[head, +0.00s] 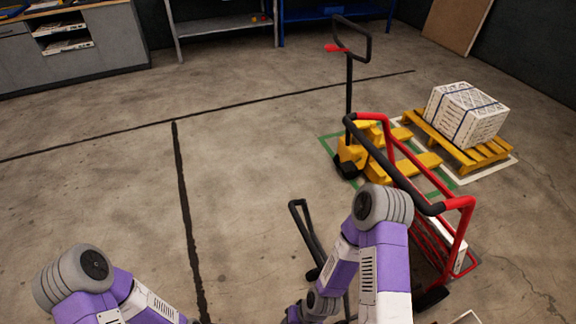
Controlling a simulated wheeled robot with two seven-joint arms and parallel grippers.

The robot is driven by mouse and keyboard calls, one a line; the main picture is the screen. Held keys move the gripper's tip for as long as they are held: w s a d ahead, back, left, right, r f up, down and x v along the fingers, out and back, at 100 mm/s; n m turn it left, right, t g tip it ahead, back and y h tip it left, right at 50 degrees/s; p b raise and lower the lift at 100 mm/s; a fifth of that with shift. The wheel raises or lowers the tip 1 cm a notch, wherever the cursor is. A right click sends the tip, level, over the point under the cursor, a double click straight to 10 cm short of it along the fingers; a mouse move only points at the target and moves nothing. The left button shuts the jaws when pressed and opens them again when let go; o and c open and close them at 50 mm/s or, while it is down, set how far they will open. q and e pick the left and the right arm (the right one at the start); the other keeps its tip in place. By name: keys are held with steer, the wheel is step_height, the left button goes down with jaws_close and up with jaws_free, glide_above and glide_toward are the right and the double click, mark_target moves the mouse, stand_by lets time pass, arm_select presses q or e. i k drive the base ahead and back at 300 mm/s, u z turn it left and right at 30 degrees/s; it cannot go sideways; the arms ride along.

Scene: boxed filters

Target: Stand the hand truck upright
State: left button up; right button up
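A black loop-shaped handle (299,204) with thin dark rails stands or leans at a slant left of my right arm and may be the hand truck. My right arm covers its lower part, so I cannot tell how its foot rests. A red-framed cart (465,218) with a black crossbar and a dark wheel is close by on the right, partly behind my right arm. My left arm shows at the bottom left and my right arm at the bottom centre. Neither gripper's fingers show, so I cannot see what they touch.
A yellow pallet jack (362,133) stands behind the red cart. A wooden pallet (485,153) carries strapped white boxes (467,113) at the right. A grey cabinet (100,42) and a shelf (225,24) line the back. Open floor lies at left and centre.

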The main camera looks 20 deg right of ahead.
mark_target(466, 204)
steer(key=k, duration=0.5)
steer(key=u, duration=0.5)
steer(key=i, duration=0.8)
steer(key=z, duration=1.5)
steer(key=k, duration=0.4)
steer(key=z, duration=0.35)
steer(key=i, duration=0.05)
steer(key=u, duration=0.05)
